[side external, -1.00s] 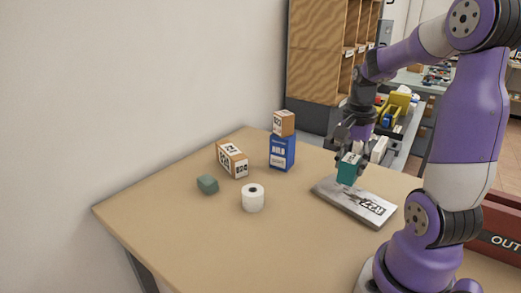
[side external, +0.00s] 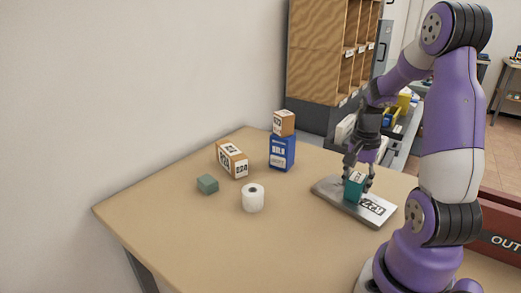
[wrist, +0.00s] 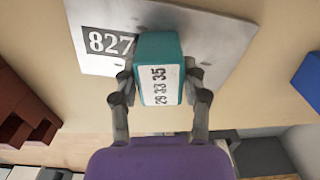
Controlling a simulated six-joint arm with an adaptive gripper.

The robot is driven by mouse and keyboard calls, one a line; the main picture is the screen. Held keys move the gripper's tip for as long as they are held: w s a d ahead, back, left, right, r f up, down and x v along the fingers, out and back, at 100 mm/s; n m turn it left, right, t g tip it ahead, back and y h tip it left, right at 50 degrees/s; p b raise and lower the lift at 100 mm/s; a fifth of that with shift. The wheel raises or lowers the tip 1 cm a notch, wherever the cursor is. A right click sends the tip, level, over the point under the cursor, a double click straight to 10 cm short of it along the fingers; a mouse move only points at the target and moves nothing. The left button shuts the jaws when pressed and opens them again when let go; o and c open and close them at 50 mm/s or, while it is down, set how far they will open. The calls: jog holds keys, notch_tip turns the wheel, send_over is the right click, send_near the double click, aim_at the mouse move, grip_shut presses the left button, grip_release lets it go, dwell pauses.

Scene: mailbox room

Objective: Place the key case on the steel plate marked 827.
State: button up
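The key case, a teal box with a white printed label (wrist: 160,86), is between the fingers of my gripper (side external: 359,177). The fingers press on its two sides, so my gripper is shut on it. The steel plate marked 827 (side external: 378,208) lies flat on the table. The key case (side external: 354,188) is over the plate, at or very near its surface; I cannot tell if it touches. In the wrist view, the case stands beside the 827 mark on the plate (wrist: 222,45) and slightly covers the mark's edge.
A green block (side external: 207,184), a white roll (side external: 253,198) and a white-and-brown box (side external: 232,160) stand to the left. A small brown box (side external: 284,123) sits on a blue box (side external: 282,153). A red OUT tray (side external: 500,235) is at the right. The front table is clear.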

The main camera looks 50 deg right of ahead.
aim_at(355, 178)
jog(key=shift+o, duration=0.7)
notch_tip(355, 178, up, 12)
jog(key=w+a+n+t, duration=0.2)
jog(key=a+n, duration=0.7)
jog(key=a, duration=0.2)
jog(key=w+a+r+n+t, duration=0.1)
jog(key=w+a+n+t, duration=0.1)
jog(key=a+n, duration=0.7)
jog(key=shift+w+a+r+t, duration=0.15)
jog(key=shift+a+t, duration=0.65)
jog(key=shift+a, duration=0.45)
